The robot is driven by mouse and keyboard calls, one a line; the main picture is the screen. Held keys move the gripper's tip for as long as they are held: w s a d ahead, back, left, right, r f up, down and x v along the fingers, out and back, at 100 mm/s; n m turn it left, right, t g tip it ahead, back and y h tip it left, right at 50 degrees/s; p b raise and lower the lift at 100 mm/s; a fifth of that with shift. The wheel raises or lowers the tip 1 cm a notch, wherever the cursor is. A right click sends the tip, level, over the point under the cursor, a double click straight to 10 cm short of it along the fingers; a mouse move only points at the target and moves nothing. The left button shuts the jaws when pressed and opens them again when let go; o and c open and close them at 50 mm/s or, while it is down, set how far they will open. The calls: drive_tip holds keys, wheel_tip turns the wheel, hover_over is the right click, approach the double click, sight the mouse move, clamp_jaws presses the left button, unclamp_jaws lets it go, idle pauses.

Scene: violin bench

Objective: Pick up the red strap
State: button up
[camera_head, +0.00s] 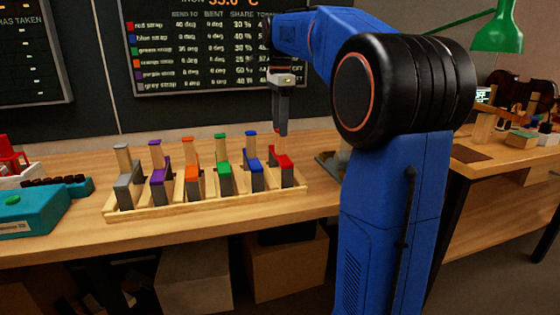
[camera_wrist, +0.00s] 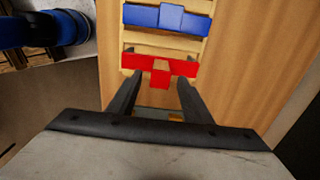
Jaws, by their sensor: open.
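The red strap (camera_head: 282,160) stands in the right-hand slot of a wooden rack (camera_head: 210,205) on the bench. In the wrist view the red strap (camera_wrist: 160,66) lies crosswise just beyond my fingertips, with a small block in its middle. My gripper (camera_head: 282,132) points down above the red strap in the head view. In the wrist view its two fingers (camera_wrist: 160,84) are apart, with the short stem of the strap showing between them. I cannot tell whether they touch the strap.
A blue strap (camera_head: 252,160) is the red one's neighbour in the rack, with green (camera_head: 222,165), orange (camera_head: 191,172), purple (camera_head: 156,170) and grey (camera_head: 125,182) straps further left. A teal device (camera_head: 35,208) stands at the far left. A chalkboard (camera_head: 200,60) hangs behind.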

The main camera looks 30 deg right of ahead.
sight(280, 155)
drive_tip(key=shift+f, duration=1.75)
clamp_jaws()
drive_tip(key=shift+r, duration=0.1)
